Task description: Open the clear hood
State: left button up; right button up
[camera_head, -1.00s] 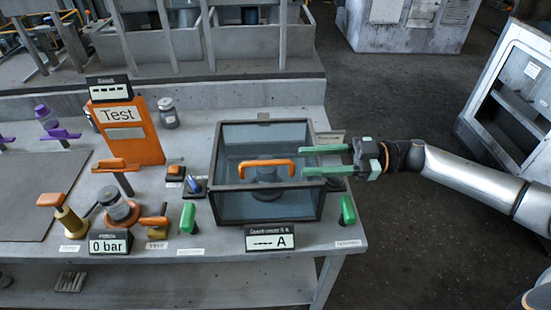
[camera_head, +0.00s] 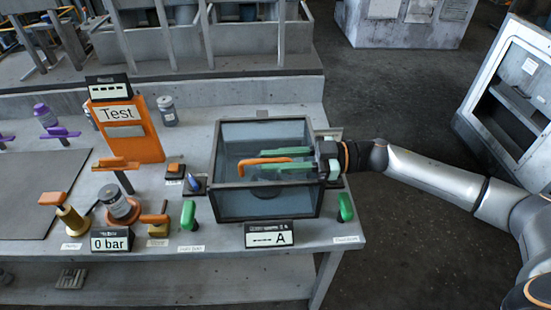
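The clear hood (camera_head: 240,205) is a dark-framed, see-through box on the right part of the bench. Its top looks closed. An orange handle (camera_head: 250,162) lies across its top, and a dark round part shows dimly inside. My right gripper (camera_head: 276,160) reaches in from the right over the hood. Its two green fingers lie on either side of the handle's bar, close against it, and it looks shut on the handle. The fingers cover part of the handle's right half. My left gripper is not in view.
A display reading "A" (camera_head: 270,236) stands in front of the hood. Green levers (camera_head: 188,216) (camera_head: 345,207) flank it. Left are a gauge reading "0 bar" (camera_head: 111,241), valves with orange handles and an orange "Test" board (camera_head: 125,130). Open floor lies right of the bench.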

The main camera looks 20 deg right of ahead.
grip_shut()
dwell(1.0)
